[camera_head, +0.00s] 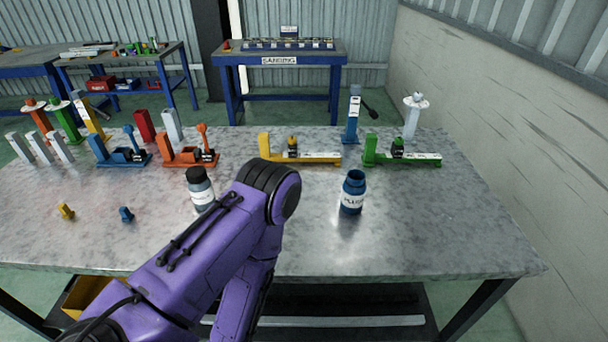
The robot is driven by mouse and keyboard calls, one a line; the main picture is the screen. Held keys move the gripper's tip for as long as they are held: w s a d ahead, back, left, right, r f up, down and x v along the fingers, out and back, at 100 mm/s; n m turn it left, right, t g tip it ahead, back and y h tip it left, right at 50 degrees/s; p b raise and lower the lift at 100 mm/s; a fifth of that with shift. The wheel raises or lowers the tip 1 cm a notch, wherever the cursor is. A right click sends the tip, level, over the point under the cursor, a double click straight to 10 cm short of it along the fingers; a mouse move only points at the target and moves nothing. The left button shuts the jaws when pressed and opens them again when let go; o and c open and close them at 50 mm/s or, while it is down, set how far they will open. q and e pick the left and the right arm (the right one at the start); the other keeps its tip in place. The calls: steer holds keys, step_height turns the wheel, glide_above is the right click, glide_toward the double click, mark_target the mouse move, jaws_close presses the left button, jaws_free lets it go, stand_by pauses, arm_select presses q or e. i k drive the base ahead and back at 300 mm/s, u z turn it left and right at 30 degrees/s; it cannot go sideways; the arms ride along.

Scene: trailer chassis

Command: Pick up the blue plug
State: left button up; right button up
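A small blue plug (126,214) lies on the grey metal table (420,240) at the front left. A similar small yellow plug (66,211) lies to the left of it. My purple arm comes in from the lower left, bends near the middle of the table front and folds back down. Neither of my grippers shows in this view, so I cannot see what they hold. The arm does not cover the blue plug, but it hides part of the table front.
A black-capped bottle (200,190) and an open blue bottle (352,193) stand on the table. Blue (124,158), orange (188,158), yellow (312,158) and green (410,158) chassis parts line the back. Several upright blocks stand at the back left. The right front is clear.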

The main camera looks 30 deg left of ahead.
mark_target(124, 211)
steer(key=u, duration=4.55)
steer(key=i, duration=1.95)
steer(key=z, duration=4)
